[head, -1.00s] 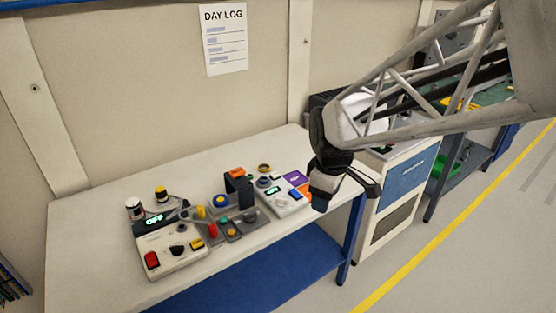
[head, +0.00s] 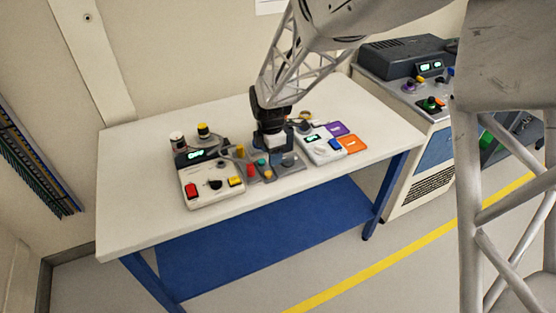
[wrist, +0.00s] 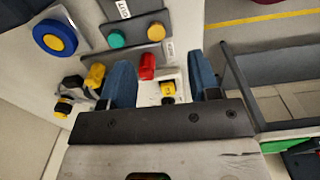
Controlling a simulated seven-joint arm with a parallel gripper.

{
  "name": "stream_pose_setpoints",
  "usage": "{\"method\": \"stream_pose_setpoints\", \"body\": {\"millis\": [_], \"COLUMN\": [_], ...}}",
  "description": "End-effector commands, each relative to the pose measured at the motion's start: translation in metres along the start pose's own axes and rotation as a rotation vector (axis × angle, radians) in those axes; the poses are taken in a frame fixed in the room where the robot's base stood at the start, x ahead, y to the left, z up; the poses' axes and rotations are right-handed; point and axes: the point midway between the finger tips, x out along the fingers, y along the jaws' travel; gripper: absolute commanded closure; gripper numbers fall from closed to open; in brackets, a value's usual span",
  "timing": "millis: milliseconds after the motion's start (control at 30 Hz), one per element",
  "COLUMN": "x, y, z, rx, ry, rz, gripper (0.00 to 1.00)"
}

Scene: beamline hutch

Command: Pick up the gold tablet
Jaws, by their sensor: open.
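My gripper (head: 276,150) is open over the grey button panel in the head view. In the wrist view its two blue fingers (wrist: 160,78) stand apart, with a red block (wrist: 147,67) and a small yellow piece (wrist: 168,89) showing between them; I see nothing gripped. I cannot surely pick out the gold tablet. A round gold-coloured piece (head: 305,115) lies behind the gripper in the head view, and a round yellow button (wrist: 156,31) shows in the wrist view, but neither is clearly a tablet. The gripper hides part of the panel.
The white table (head: 140,230) holds a control box (head: 212,190) left of the gripper and a white device (head: 324,148) right of it. Purple (head: 337,128) and orange (head: 351,144) pads lie beyond. A blue-and-yellow disc (wrist: 55,37) shows in the wrist view. The table's front left is clear.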

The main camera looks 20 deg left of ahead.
Motion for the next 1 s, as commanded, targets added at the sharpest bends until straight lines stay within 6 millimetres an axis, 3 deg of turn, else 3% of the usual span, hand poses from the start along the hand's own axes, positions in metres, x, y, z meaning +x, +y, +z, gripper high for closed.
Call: {"method": "stream_pose_setpoints", "body": {"millis": [467, 800, 1000], "x": [0.007, 0.03, 0.033], "y": [0.005, 0.005, 0.005], "z": [-0.007, -0.007, -0.007], "rx": [-0.036, -0.035, -0.035], "ry": [0.0, 0.001, 0.0], "rz": [-0.003, -0.004, -0.003], "gripper": [0.44, 0.44, 0.44]}}
